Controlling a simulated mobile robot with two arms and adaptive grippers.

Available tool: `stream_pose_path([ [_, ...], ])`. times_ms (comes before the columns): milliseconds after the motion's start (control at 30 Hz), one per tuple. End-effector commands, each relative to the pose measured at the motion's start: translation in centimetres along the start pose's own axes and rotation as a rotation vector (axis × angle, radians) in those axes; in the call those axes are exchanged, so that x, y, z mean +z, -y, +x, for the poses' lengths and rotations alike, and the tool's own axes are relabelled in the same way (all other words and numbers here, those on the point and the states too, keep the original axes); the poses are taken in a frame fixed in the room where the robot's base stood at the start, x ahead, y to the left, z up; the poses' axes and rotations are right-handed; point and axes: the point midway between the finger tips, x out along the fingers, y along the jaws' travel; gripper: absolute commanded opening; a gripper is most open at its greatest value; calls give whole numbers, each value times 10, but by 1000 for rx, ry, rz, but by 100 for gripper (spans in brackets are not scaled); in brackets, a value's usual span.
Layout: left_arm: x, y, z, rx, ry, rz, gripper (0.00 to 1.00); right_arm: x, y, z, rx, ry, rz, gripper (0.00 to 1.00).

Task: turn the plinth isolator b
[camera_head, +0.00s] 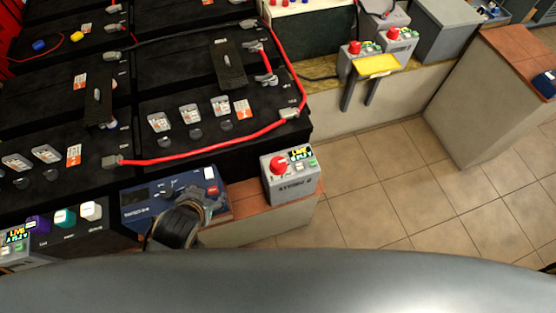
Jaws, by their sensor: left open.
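A grey isolator box (292,178) with a red rotary knob (278,165) stands on the brown-topped plinth beside the battery bank. It has a lit display reading LIVE and small buttons on top; the lettering on its front is too small to read surely, so I cannot confirm it is b. My left gripper (212,199) is open, over the blue panel unit to the left of this box, apart from the red knob. It hides part of the blue unit (133,207). My right gripper does not show.
Black batteries (60,110) with red cables (210,157) fill the left. Two more grey boxes with red knobs (354,47) stand at the back by a yellow plate (377,66). Another lit box (14,254) is at lower left. Tiled floor (380,190) is clear.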

Motion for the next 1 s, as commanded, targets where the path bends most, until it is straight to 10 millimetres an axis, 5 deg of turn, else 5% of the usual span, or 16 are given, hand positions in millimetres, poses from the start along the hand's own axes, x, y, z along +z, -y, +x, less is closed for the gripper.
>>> stream_pose_path([
  [167, -27, -12, 10, 27, -161, 42, 66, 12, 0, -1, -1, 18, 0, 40],
  [333, -52, -45, 14, 152, -382, 124, 66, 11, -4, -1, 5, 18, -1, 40],
  [500, -50, -84, 6, 348, -520, 207, 66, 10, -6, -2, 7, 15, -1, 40],
  [700, -42, -102, 2, 450, -554, 240, 66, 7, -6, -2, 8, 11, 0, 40],
  [1000, -65, -125, 37, 450, -558, 238, 66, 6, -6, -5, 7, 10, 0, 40],
])
